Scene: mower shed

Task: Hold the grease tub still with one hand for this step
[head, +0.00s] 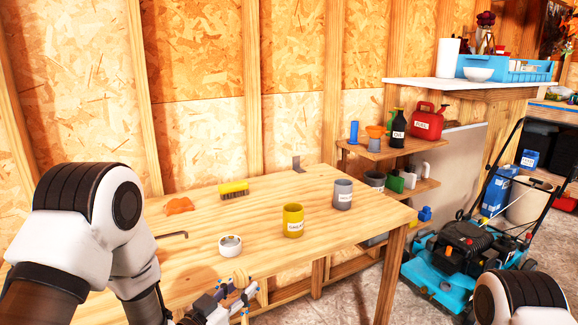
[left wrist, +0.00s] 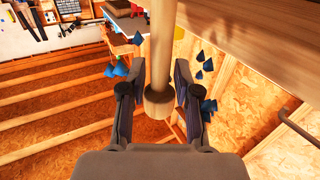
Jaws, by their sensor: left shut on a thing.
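A short white round tub (head: 230,246) with a small label stands on the wooden bench. It looks like the grease tub, but I cannot read its lettering clearly. My left gripper (head: 236,297) is at the bench's near side, just below the tub in the head view and apart from it. It is shut on a round wooden handle (head: 241,279). In the left wrist view the wooden handle (left wrist: 161,60) runs between the two fingers (left wrist: 160,95), with its thick end toward the palm. The handle's far end is hidden. My right gripper is out of view.
On the bench (head: 190,270) stand a yellow can (head: 293,221) and a grey can (head: 342,195). A yellow brush (head: 234,189), an orange cloth-like piece (head: 179,205) and a dark bent rod (head: 172,235) lie behind and left. A blue mower (head: 460,255) stands right.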

